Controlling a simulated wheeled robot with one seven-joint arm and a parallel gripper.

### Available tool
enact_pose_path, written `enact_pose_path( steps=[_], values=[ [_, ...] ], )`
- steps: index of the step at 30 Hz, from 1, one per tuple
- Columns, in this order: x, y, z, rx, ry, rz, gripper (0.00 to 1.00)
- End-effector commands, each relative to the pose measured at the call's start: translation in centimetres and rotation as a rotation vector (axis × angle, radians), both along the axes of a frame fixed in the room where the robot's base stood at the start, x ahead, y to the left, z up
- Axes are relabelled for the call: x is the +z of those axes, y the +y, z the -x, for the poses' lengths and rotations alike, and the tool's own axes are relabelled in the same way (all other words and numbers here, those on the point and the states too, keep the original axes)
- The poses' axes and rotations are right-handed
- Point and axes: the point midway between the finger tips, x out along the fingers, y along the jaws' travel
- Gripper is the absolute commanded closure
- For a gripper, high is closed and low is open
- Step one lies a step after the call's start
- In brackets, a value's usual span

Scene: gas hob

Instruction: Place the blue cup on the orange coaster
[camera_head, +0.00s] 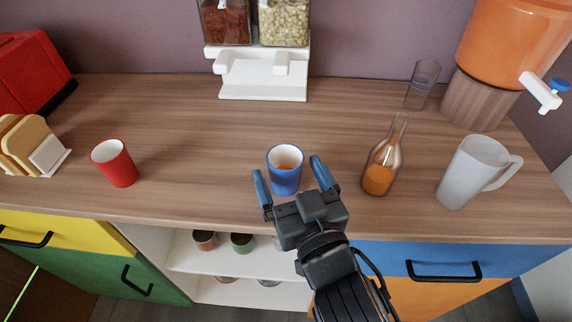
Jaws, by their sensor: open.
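The blue cup (286,182) stands upright on the wooden counter near its front edge, in the middle of the view. Its inside is white, with something orange at the bottom. My gripper (288,168) is open, with one blue finger on the left of the cup and one on the right. Gaps show between the fingers and the cup. I cannot make out an orange coaster in this view.
A red cup (115,163) stands to the left. A bottle with orange liquid (380,175) and a pale pitcher (472,173) stand to the right. A glass (422,86), an orange dispenser (515,45) and a white cereal dispenser (262,80) are behind.

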Motion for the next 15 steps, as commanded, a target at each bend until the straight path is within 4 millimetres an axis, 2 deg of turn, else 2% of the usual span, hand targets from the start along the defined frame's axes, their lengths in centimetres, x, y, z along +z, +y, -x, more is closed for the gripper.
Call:
enact_pose_path(
  steps=[1,6,15],
  values=[
    [0.0,-0.2,1.0,0.0,-0.001,-0.001,0.07],
    [0.4,-0.8,3.4,0.0,0.001,0.0,0.07],
    [0.6,-1.2,4.7,0.0,-0.001,0.0,0.07]
  ],
)
